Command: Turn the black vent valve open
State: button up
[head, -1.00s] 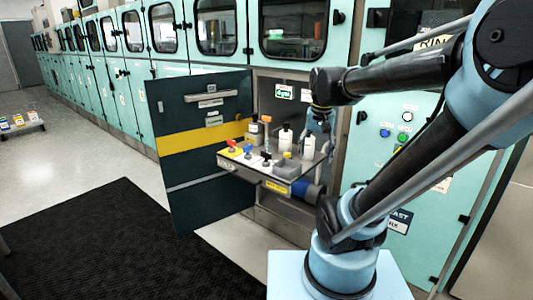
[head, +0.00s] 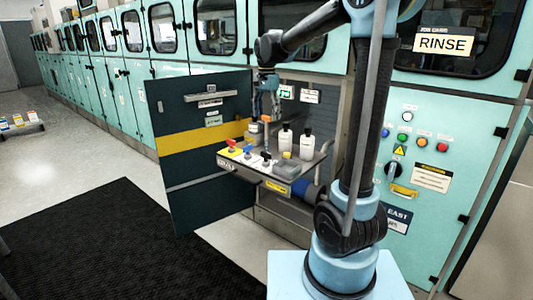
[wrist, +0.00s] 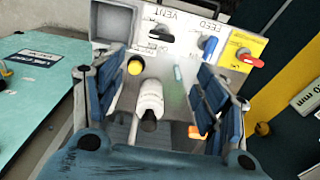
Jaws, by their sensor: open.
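In the head view a small dark handle (head: 266,156) stands near the front of the pull-out shelf. The blue feed valve (wrist: 210,46) and a red valve (wrist: 249,58) are to its right in the wrist view. My gripper (wrist: 160,68) is open and empty, its blue fingers spread over the panel. The valve lies beyond the fingertips, apart from them. In the head view my gripper (head: 267,112) points down above the shelf.
A yellow-topped part (wrist: 135,65) and grey bin (wrist: 113,22) are close by. The open dark door (head: 200,190) flanks the shelf's left.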

aim_at(266, 158)
jog(key=f, duration=1.7)
jog(key=shift+w+a+f, duration=0.1)
jog(key=shift+a+f, duration=0.1)
jog(key=c, duration=1)
jog(key=shift+d, duration=0.15)
jog(key=shift+c, duration=0.2)
